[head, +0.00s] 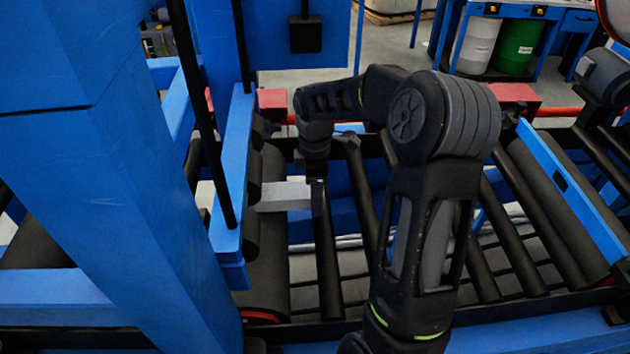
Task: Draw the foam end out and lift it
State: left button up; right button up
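The foam end (284,196) is a pale grey block. It sticks out to the right from beside the dark roller under the blue frame, and its left part is hidden there. My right arm comes in from the bottom and bends over to the left. My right gripper (318,197) points down at the foam's right end, with a dark finger in front of that end. The far finger is hidden, so I cannot tell whether it grips the foam. My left gripper is not in view.
A blue machine frame (120,180) fills the left side, with a blue upright and a black rod close to the foam. Dark conveyor rollers (326,255) run across the middle and right. A green drum (520,45) stands far behind.

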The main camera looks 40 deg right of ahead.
jog(key=c, duration=1.5)
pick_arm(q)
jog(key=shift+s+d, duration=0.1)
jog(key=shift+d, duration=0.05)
pick_arm(e)
jog(key=shift+o, duration=0.2)
